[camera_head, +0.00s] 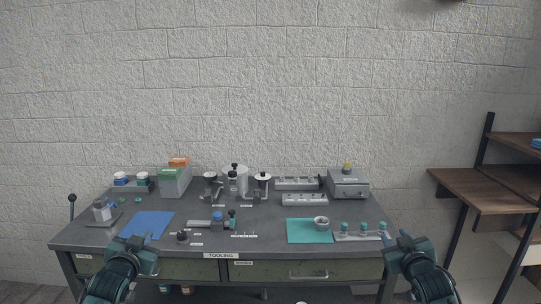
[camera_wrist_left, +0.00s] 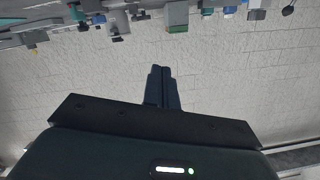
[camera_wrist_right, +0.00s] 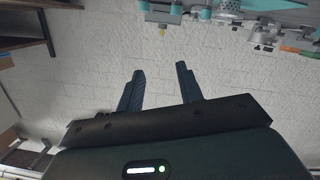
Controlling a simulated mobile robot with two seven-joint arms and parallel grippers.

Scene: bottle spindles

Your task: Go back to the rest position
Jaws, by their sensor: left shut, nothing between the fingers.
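My left gripper (camera_head: 143,240) is over the front left of the workbench, near the blue mat. In the left wrist view its two fingers (camera_wrist_left: 162,88) are together with nothing between them. My right gripper (camera_head: 402,237) is at the front right corner of the workbench, to the right of the teal-capped bottles. In the right wrist view its fingers (camera_wrist_right: 160,88) stand apart with a clear gap and nothing between them. Neither gripper visibly holds anything.
The grey workbench (camera_head: 270,236) bears a blue mat (camera_head: 152,222), a teal mat (camera_head: 305,236) with a round grey part (camera_head: 321,223), a rack of teal-capped bottles (camera_head: 363,229) and a grey box (camera_head: 348,184). Wooden shelves (camera_head: 480,190) stand at the right.

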